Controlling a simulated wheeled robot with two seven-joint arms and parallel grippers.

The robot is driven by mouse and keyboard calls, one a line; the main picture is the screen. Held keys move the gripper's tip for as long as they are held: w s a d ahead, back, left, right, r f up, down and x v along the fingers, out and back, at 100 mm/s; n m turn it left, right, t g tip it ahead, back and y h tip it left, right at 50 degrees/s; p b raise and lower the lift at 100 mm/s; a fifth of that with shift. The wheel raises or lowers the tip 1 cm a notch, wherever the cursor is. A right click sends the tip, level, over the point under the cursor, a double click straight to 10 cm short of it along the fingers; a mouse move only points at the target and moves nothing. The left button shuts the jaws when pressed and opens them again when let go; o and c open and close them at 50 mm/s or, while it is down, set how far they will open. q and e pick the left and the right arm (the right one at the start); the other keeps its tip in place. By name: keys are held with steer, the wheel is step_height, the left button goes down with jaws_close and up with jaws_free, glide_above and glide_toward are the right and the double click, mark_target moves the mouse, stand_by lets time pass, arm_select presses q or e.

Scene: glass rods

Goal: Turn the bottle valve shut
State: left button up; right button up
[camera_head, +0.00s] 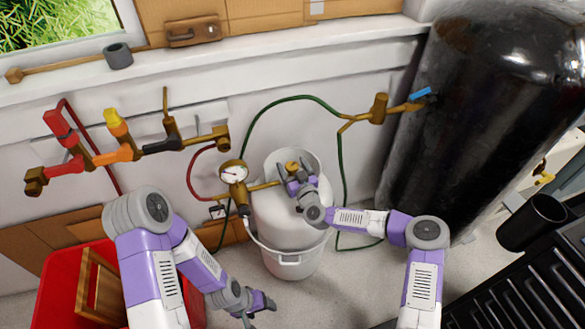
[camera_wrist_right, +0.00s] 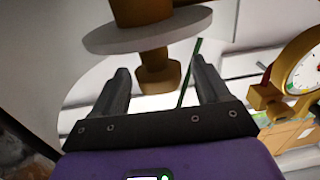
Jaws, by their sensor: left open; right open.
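The white gas bottle (camera_head: 290,220) stands on the floor against the wall. Its brass valve (camera_head: 292,167) is at the top, beside a round gauge (camera_head: 234,172). My right gripper (camera_head: 298,181) is open at the bottle's top, close to the valve and partly covering it. In the right wrist view a brass fitting (camera_wrist_right: 158,78) with a pale disc shows between the open fingers (camera_wrist_right: 160,66); I cannot tell whether they touch it. The gauge (camera_wrist_right: 304,72) is at the right there. My left gripper (camera_head: 260,303) is open and empty, low in front of the bottle.
Coloured valves (camera_head: 120,145) on pipes line the wall at left. A green hose (camera_head: 300,98) arcs behind the bottle to a blue-handled valve (camera_head: 420,94). A large black tank (camera_head: 490,110) stands at right. A red bin (camera_head: 60,285) sits lower left.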

steer(key=shift+w, duration=0.1)
steer(key=c, duration=1)
steer(key=shift+o, duration=0.2)
steer(key=shift+a+r+m+t+h+p, duration=0.15)
steer(key=shift+m+t+h+p, duration=0.2)
steer(key=shift+h+p, duration=0.35)
steer(key=m+h+p, duration=0.2)
steer(key=h, duration=0.1)
steer(key=shift+a+t, duration=0.1)
steer(key=shift+t, duration=0.15)
steer(key=m+h, duration=0.2)
steer(key=h, duration=0.1)
steer(key=shift+m+h+p, duration=0.25)
steer(key=shift+h+p, duration=0.05)
steer(key=shift+m+h, duration=1.1)
steer(key=shift+h, duration=0.4)
steer(key=shift+g+h, duration=0.3)
steer(key=shift+g, duration=0.1)
